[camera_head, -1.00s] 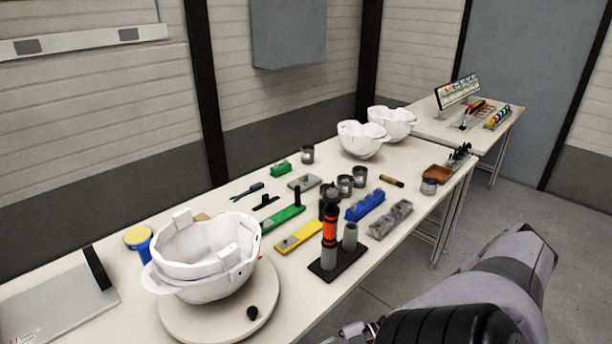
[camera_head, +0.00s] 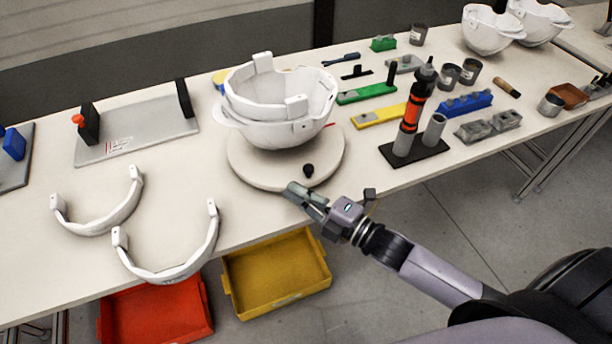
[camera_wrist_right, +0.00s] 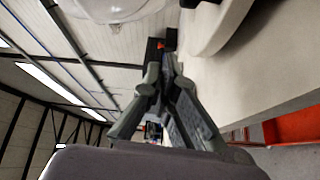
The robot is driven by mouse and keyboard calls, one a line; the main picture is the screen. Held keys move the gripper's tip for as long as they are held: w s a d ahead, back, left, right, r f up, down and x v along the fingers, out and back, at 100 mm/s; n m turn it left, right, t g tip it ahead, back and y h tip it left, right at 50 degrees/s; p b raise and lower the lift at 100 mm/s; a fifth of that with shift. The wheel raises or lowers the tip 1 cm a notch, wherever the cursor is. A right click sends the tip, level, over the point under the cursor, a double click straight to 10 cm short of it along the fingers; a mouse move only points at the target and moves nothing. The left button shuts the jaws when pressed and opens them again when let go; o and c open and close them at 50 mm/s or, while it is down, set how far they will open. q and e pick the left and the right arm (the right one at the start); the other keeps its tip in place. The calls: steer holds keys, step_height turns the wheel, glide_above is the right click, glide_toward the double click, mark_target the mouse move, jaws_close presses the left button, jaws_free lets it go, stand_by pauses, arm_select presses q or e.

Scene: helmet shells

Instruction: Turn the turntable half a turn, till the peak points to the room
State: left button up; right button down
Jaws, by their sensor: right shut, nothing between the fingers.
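The round cream turntable (camera_head: 245,168) sits near the table's front edge, with a small black knob (camera_head: 308,170) on its front right. A white helmet shell (camera_head: 290,132) stands on it, with a lip that looks like its peak (camera_head: 226,117) at the left. My right gripper (camera_head: 289,188) is shut and empty at the turntable's front rim, just left of and nearer than the knob. I cannot tell whether it touches the rim. In the right wrist view the shut fingers (camera_wrist_right: 160,68) are beside the turntable's edge (camera_wrist_right: 212,35). My left gripper is out of view.
A black stand (camera_head: 432,155) with an orange-and-black tool is right of the turntable. Two white bands (camera_head: 175,272) lie at the left front. Yellow (camera_head: 275,285) and red (camera_head: 160,315) bins are below the table edge. A grey plate (camera_head: 140,140) lies behind the bands.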

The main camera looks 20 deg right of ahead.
mark_target(311, 178)
steer(key=shift+x, duration=1.1)
steer(key=d, duration=0.2)
steer(key=w, duration=0.1)
steer(key=shift+d+f+p, duration=0.25)
steer(key=shift+d+p, duration=0.15)
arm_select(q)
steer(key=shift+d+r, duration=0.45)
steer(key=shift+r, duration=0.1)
arm_select(e)
steer(key=shift+d+f, duration=0.1)
steer(key=shift+d, duration=0.3)
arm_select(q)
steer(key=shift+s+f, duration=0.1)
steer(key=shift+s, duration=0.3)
arm_select(e)
steer(key=shift+d+n+g+y, duration=0.5)
steer(key=shift+d+y, duration=0.2)
steer(key=shift+d, duration=0.1)
